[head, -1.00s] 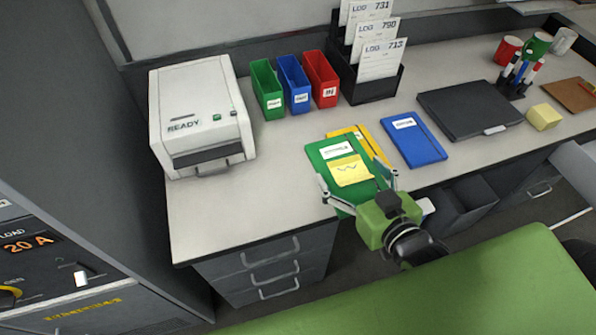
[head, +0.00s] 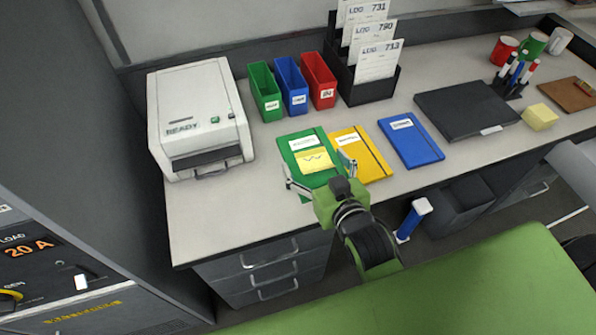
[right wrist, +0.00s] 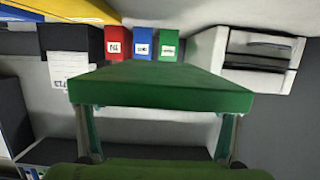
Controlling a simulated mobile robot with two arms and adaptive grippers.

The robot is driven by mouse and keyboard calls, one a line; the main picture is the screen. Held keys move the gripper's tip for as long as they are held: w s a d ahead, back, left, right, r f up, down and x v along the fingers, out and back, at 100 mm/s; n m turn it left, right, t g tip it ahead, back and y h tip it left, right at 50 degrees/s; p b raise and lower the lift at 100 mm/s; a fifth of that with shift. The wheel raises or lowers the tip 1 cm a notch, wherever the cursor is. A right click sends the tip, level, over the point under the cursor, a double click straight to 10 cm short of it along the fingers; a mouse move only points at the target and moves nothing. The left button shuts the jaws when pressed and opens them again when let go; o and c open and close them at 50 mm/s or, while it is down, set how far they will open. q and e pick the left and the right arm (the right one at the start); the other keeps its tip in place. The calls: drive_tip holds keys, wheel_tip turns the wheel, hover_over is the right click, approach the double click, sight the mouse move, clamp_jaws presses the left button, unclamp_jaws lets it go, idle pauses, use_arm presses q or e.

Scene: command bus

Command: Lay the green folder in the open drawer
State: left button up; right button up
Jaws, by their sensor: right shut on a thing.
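The green folder (head: 287,152) has a white label and a yellow note on its cover. My right gripper (head: 318,168) is shut on its near edge and holds it over the desk's front part, beside the yellow folder. In the right wrist view the green folder (right wrist: 160,92) spans between the two fingers (right wrist: 156,132), its edge facing the camera. Drawer fronts with handles (head: 272,268) show below the desk's left part; no drawer interior shows there. My left gripper is out of view.
The yellow folder (head: 371,165) and blue folder (head: 411,141) lie to the right on the desk (head: 215,225). A white printer (head: 200,115) stands left. Green, blue and red bins (head: 320,80) stand behind. A dark bin-like box (head: 470,193) is under the desk.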

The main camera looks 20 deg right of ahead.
drive_tip(key=w+f, duration=0.1)
drive_tip(key=w+a+f, duration=0.1)
drive_tip(key=f, duration=0.1)
drive_tip(key=w+a+f, duration=0.1)
drive_tip(key=f, duration=0.1)
drive_tip(key=shift+w+a, duration=0.1)
drive_tip(key=shift+w, duration=0.2)
drive_tip(key=shift+w+a+f+b, duration=0.15)
drive_tip(key=shift+w+f+b, duration=0.1)
drive_tip(key=shift+f, duration=0.35)
drive_tip(key=shift+w+a+f+b, duration=0.1)
drive_tip(key=shift+f+b, duration=0.1)
drive_tip(key=shift+f, duration=0.35)
drive_tip(key=shift+f+p, duration=0.45)
drive_tip(key=shift+f, duration=0.15)
drive_tip(key=shift+f, duration=0.1)
drive_tip(key=o, duration=1.2)
drive_tip(key=shift+o, duration=0.2)
drive_tip(key=shift+f, duration=0.1)
